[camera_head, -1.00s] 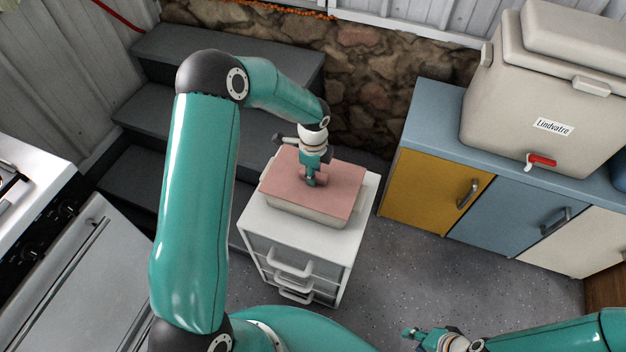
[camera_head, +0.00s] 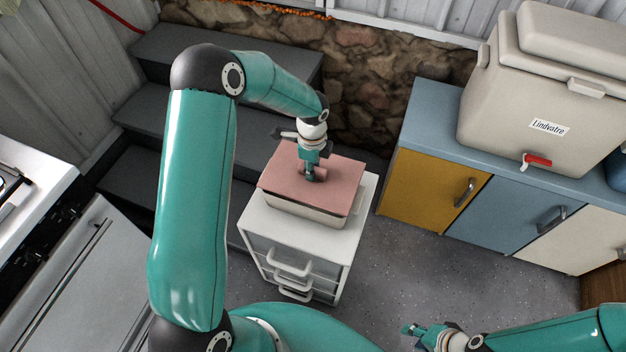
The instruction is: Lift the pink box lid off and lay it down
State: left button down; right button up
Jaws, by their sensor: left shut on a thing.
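The pink lid (camera_head: 338,185) is over the cream box (camera_head: 305,213) on a small white drawer unit (camera_head: 263,224). The lid sits a little above the box rim, with a thin dark gap showing at the front. My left gripper (camera_head: 312,173) points down at the middle of the lid and is shut on it, probably at a handle that the fingers hide. My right gripper (camera_head: 412,331) is low at the bottom right, away from the box, and its finger opening is too small to tell.
Dark steps (camera_head: 215,60) rise behind the drawer unit. A blue-topped cabinet (camera_head: 428,112) with a cream cooler (camera_head: 535,95) stands to the right. A stove (camera_head: 85,275) is at the left. Grey floor (camera_head: 400,270) is clear between drawer unit and cabinet.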

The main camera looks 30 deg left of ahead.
pick_arm(q)
jog(key=shift+r+p, duration=1.2)
jog(key=shift+r, duration=0.9)
